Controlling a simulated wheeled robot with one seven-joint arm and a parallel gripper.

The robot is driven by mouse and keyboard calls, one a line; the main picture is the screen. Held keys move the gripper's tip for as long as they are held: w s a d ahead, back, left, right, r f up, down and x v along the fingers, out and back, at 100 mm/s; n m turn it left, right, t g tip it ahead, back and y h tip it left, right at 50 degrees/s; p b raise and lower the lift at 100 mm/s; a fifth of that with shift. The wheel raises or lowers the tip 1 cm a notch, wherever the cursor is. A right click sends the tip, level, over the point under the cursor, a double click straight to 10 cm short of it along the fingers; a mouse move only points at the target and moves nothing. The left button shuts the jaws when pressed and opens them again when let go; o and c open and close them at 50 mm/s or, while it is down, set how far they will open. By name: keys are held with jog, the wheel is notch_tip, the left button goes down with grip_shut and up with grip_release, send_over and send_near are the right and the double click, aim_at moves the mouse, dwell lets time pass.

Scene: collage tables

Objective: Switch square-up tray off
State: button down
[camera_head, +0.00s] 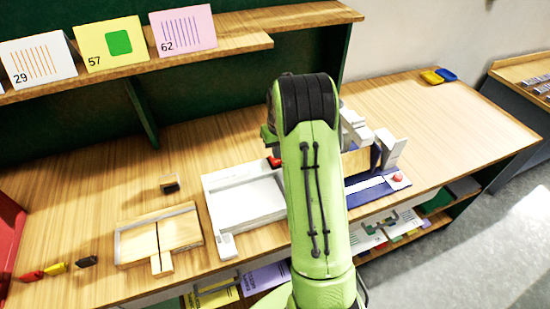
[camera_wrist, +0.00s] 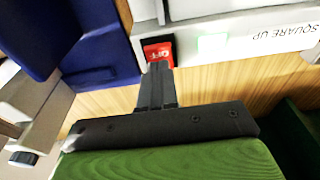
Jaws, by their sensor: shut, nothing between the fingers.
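The square-up tray is the pale tray (camera_head: 243,203) on the table, left of my arm in the head view. In the wrist view, its edge (camera_wrist: 235,22) carries a "SQUARE UP" label (camera_wrist: 285,38), a red switch marked OFF (camera_wrist: 158,52) and a bright green patch (camera_wrist: 212,43) beside the switch. My gripper (camera_wrist: 160,68) is shut and empty. Its fingertips are at the lower edge of the red switch and overlap it in the picture; I cannot tell whether they touch. In the head view my arm hides most of the gripper and the tray's right side.
A blue device (camera_wrist: 95,50) stands close beside the switch; it shows right of my arm in the head view, with a red button (camera_head: 397,178). A wooden jig (camera_head: 158,238) lies left of the tray. Numbered cards stand on the shelf (camera_head: 200,62) behind. The table's right end is mostly clear.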

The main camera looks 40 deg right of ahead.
aim_at(277, 161)
jog(key=shift+f+b, duration=0.9)
jog(key=shift+f, duration=0.25)
dwell(0.4)
jog(key=shift+r, duration=0.1)
notch_tip(277, 161, up, 7)
jog(key=p, duration=0.5)
dwell(0.4)
